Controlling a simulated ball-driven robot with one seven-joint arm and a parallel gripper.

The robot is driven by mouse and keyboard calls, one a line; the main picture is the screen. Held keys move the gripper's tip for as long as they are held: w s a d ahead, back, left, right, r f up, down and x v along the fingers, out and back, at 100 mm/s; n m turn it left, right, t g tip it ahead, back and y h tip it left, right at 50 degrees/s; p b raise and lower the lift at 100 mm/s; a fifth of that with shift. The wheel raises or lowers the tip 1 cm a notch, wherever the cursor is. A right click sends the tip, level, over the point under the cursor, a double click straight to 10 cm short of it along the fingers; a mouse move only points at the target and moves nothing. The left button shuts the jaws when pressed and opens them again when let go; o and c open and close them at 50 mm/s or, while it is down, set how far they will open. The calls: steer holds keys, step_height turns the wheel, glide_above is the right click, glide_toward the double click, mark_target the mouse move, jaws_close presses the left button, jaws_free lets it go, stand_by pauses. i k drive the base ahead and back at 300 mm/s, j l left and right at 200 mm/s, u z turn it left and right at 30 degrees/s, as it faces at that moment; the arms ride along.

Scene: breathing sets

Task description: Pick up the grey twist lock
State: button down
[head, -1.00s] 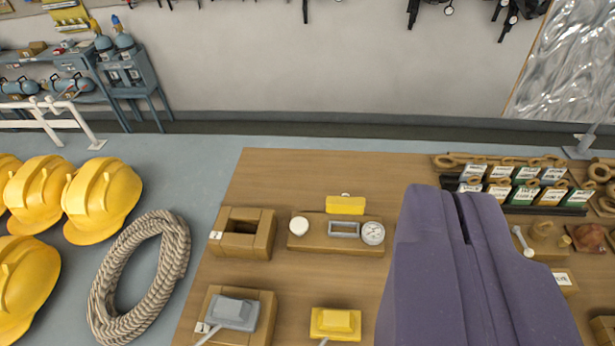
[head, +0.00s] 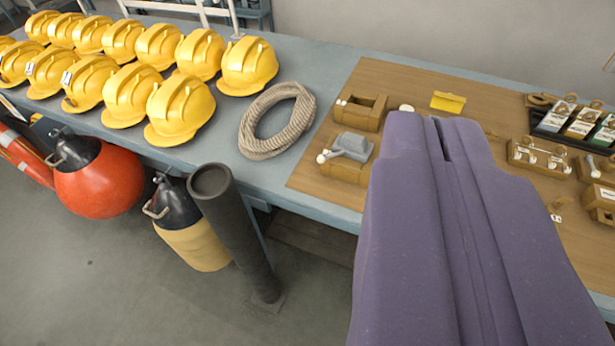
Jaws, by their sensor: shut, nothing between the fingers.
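A grey piece with a pale lever (head: 352,147), which looks like the grey twist lock, sits on a wooden block (head: 342,172) near the board's left front edge. My purple gripper (head: 437,125) is shut and empty. It reaches over the wooden board from the lower right, and its tip shows to the right of the grey piece, with a gap in the picture. It hides part of the board's middle.
An open wooden block (head: 361,112) and a yellow piece (head: 448,102) stand on the board. Coiled rope (head: 277,120) and yellow helmets (head: 180,108) lie left. A dark post (head: 235,235) and an orange buoy (head: 98,182) stand before the table.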

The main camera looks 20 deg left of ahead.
mark_target(355, 147)
steer(key=k+j, duration=0.15)
steer(key=j+z, duration=0.4)
steer(key=j, duration=0.75)
steer(key=l+u, duration=0.25)
steer(key=l, duration=0.4)
steer(key=k+l+u, duration=0.1)
steer(key=l+u, duration=0.15)
steer(key=l, duration=0.4)
steer(key=i+j, duration=0.15)
steer(key=i, duration=0.3)
steer(key=i+j, duration=0.15)
steer(key=i, duration=0.25)
steer(key=i+j+z, duration=0.1)
steer(key=i, duration=0.35)
steer(key=i+j, duration=0.25)
steer(key=i, duration=0.15)
